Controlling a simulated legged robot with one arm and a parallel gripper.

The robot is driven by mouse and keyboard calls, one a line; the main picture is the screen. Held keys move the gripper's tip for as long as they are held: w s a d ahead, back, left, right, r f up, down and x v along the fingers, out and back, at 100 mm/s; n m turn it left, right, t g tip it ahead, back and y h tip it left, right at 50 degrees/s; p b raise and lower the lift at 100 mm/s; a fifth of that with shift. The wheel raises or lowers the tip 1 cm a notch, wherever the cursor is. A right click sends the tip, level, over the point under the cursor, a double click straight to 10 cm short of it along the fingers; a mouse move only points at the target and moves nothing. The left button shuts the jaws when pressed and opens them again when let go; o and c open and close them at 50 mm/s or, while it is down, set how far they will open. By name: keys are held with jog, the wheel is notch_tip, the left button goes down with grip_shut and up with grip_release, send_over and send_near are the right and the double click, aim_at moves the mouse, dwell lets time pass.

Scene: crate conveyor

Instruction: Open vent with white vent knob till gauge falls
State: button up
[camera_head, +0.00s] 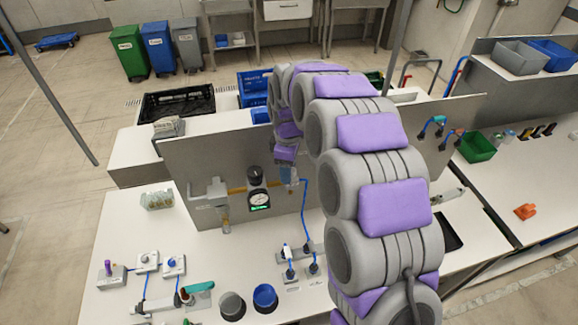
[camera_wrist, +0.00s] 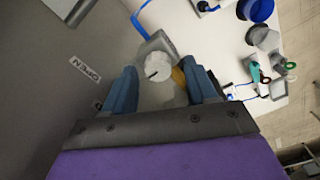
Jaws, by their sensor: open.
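The white vent knob (camera_wrist: 158,66) shows in the wrist view, round with a dark line on its face. My gripper (camera_wrist: 160,72) is open, with one blue finger on each side of the knob in the picture; I see no contact. In the head view my gripper (camera_head: 289,176) is in front of the upright grey panel (camera_head: 190,158) and hides the knob. The round gauge (camera_head: 259,199), with a small green display under it, is left of my gripper; its needle is too small to read. A label reading OPEN (camera_wrist: 85,70) is on the panel.
Blue cables run from small boxes on the white bench (camera_head: 125,225). A grey cup (camera_head: 232,305) and a blue cup (camera_head: 265,297) stand at the front. A grey valve body (camera_head: 212,192) is on the panel's left.

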jog(key=shift+a, duration=0.15)
jog(key=shift+c, duration=1.5)
jog(key=shift+d+r, duration=0.1)
jog(key=shift+d, duration=0.6)
jog(key=c, duration=0.8)
jog(key=shift+o, duration=0.2)
jog(key=shift+a, duration=0.1)
